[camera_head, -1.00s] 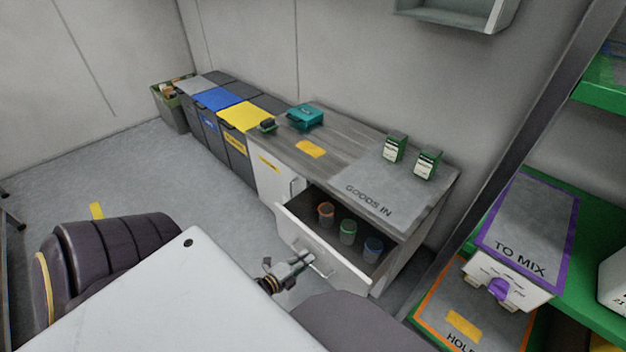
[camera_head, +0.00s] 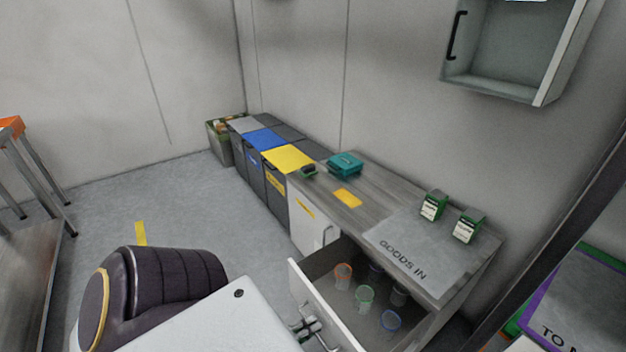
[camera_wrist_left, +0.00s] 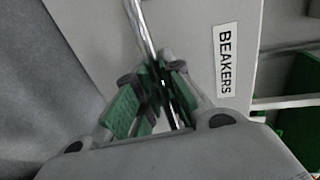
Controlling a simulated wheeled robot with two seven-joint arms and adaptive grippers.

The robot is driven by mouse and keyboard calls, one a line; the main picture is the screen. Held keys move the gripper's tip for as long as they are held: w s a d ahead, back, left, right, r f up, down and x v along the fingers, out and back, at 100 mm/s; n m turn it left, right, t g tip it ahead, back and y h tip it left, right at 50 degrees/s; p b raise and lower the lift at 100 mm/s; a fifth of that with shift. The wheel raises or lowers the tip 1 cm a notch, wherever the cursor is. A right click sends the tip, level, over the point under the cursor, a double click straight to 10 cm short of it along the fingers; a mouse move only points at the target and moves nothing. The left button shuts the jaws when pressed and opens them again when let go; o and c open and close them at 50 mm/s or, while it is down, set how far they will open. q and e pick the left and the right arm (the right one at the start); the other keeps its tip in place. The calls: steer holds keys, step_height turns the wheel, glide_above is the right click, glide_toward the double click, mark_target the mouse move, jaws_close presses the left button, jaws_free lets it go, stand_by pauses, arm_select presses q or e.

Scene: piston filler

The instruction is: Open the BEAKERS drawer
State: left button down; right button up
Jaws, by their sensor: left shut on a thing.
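The BEAKERS drawer (camera_head: 322,304) stands pulled out of the grey bench, with several clear beakers inside, among them orange-rimmed (camera_head: 343,276), green-rimmed (camera_head: 364,297) and blue-rimmed (camera_head: 390,320) ones. My left gripper (camera_head: 312,326) is at the outer face of the drawer front. In the left wrist view the gripper (camera_wrist_left: 163,88), with green finger pads, is shut on the metal bar handle (camera_wrist_left: 141,28). The BEAKERS label (camera_wrist_left: 225,60) is on the drawer front beside it. The drawer's lower end is cut off in the head view. My right gripper is out of view.
The bench top (camera_head: 365,212) carries a teal case (camera_head: 345,165) and two green-and-white boxes (camera_head: 433,206). A white cupboard door (camera_head: 308,228) is left of the drawer. Lidded bins (camera_head: 262,140) line the wall.

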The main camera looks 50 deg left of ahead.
arm_select(q)
steer(key=c, duration=1.5)
jaws_free()
steer(key=shift+c, duration=0.2)
steer(key=shift+s, duration=0.1)
steer(key=v, duration=1.1)
steer(key=shift+s, duration=0.45)
steer(key=shift+a, duration=0.1)
